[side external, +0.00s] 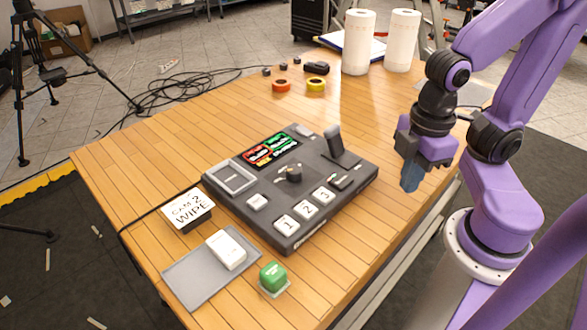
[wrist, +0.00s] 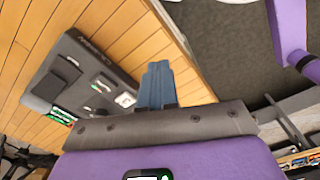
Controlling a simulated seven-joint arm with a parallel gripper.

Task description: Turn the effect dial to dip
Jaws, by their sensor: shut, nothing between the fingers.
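The dark grey video switcher (side external: 270,215) lies on the wooden table, with an effect dial (side external: 294,174) as a black knob near its middle. The dial's pointer and any labels are too small to read. My gripper (side external: 410,178) is in the air to the right of the switcher, fingers pointing down, shut and empty, apart from the dial. In the wrist view, the blue fingertips (wrist: 157,75) are together above the table's edge, and part of the switcher (wrist: 85,75) shows at the left.
A lever (side external: 336,141) stands up at the switcher's back right. A "CAM 2 WIPE" card (side external: 188,209), a grey tray (side external: 190,279) with a white block (side external: 227,249), and a green block (side external: 273,276) are in front. Tape rolls (side external: 316,85) and paper rolls (side external: 358,42) stand behind.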

